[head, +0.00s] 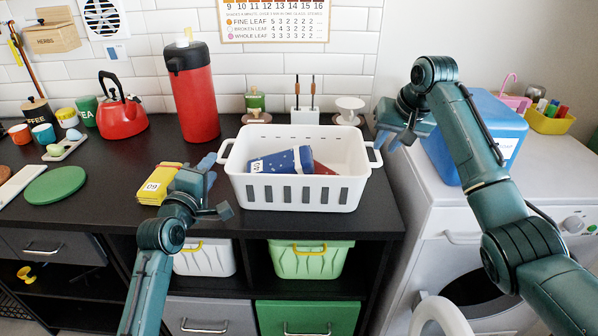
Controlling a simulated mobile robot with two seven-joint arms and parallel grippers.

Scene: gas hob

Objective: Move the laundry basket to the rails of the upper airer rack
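The white laundry basket (254,197) stands upright on the dark counter, with slots along its front and a loop handle at each end. My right gripper (388,142) is just above and right of the right handle, fingers apart and empty. I cannot tell whether either touches a handle. I see no airer rack in this view.
A red flask (196,95) and red kettle (121,115) stand behind left. A yellow packet (160,184) lies left of my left gripper. A blue box (478,140) stands on the white machine at right. A soap bottle, brush holder and white stand line the wall behind the basket.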

